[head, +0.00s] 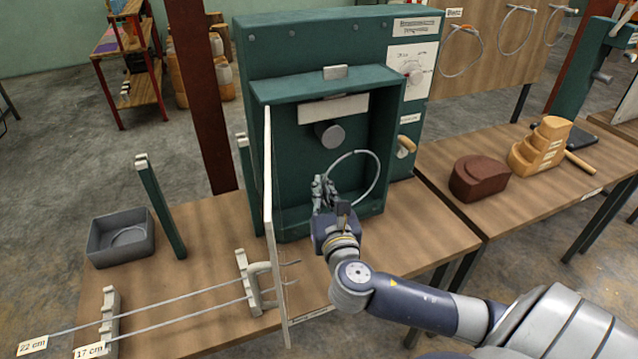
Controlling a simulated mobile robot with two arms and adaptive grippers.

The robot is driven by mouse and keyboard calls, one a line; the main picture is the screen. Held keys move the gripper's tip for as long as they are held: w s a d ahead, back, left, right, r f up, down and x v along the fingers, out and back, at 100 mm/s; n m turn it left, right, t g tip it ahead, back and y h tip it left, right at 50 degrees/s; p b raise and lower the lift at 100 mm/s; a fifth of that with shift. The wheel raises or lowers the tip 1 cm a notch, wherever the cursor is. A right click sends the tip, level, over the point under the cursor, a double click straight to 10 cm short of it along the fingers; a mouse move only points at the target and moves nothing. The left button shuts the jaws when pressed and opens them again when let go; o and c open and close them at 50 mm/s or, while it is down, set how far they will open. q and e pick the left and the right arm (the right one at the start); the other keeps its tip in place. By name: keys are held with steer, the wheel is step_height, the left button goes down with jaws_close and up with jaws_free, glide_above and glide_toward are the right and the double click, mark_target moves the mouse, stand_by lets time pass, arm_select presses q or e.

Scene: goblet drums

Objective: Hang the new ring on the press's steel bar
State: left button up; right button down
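The green press (262,60) stands on the table with its front compartment open. Its steel bar (329,133), a short grey cylinder, sticks out of the compartment's back wall below a pale plate. The new ring (379,172), a thin light-grey loop, is in the compartment, lower right of the bar and apart from it. My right gripper (324,190) is at the compartment's lower part, below the bar. It appears shut on the ring's left side; the fingertips are small and dark. My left gripper is not in view.
The open pale door (270,220) with a handle stands just left of my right gripper. Two labelled rods (180,300) lie on a rack at front left, near a grey tray (120,237). Brown blocks (480,178) stand on the right table.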

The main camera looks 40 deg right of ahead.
steer(key=s+a+r+p, duration=0.2)
steer(key=s+r+p, duration=0.1)
steer(key=s, duration=0.4)
steer(key=s+a+r+p, duration=0.1)
steer(key=s+r+p, duration=0.2)
steer(key=s, duration=0.5)
steer(key=shift+s+a+p, duration=0.3)
steer(key=shift+a+p, duration=0.05)
steer(key=shift+p, duration=0.2)
steer(key=shift+w, duration=0.1)
